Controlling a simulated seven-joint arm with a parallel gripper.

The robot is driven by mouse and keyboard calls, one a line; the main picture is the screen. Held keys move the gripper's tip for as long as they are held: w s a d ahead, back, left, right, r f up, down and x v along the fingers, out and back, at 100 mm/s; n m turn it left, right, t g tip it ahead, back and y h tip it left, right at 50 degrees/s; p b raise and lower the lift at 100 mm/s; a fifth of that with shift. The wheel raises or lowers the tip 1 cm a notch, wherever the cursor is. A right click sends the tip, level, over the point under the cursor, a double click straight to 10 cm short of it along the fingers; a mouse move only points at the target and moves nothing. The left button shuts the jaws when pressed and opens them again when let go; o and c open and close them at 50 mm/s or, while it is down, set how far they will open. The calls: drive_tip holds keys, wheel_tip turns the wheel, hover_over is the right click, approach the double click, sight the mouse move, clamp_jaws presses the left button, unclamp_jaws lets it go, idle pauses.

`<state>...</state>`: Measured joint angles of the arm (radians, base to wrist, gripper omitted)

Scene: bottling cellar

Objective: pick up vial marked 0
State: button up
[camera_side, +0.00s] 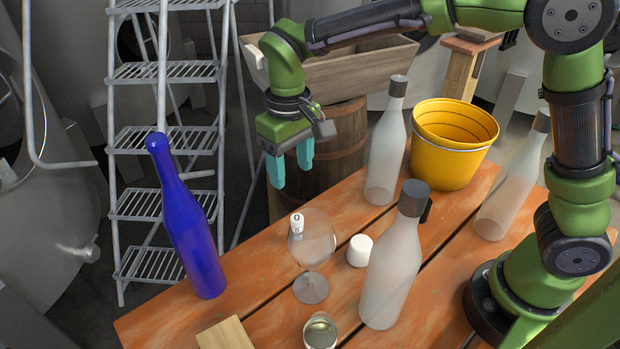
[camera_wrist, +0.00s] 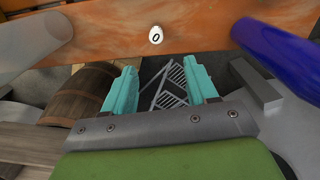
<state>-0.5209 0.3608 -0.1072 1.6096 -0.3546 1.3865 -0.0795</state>
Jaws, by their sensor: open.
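The vial marked 0 (camera_side: 297,223) shows as a small white piece with a dark 0, at the rim of the clear wine glass (camera_side: 311,285) in the side view. I cannot tell its exact distance from the glass. In the wrist view the vial (camera_wrist: 156,35) shows as a white oval with the 0, near the table's edge, ahead of the fingertips. My gripper (camera_side: 291,168) has teal fingers spread apart, pointing down and empty.
A blue bottle (camera_side: 190,235) stands left of the glass. Frosted bottles (camera_side: 387,150) (camera_side: 390,275) stand right of it, with a white cylinder (camera_side: 360,250) between. A yellow bucket (camera_side: 440,165) stands behind. A barrel (camera_side: 345,150) and a ladder (camera_side: 165,140) are beyond the table (camera_side: 255,262).

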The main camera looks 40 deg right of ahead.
wheel_tip(320, 180, down, 11)
drive_tip(key=shift+r, duration=0.15)
drive_tip(key=shift+d+f, duration=0.2)
drive_tip(key=shift+f, duration=1.2)
drive_tip(key=shift+d+f, duration=0.15)
drive_tip(key=shift+f, duration=1.2)
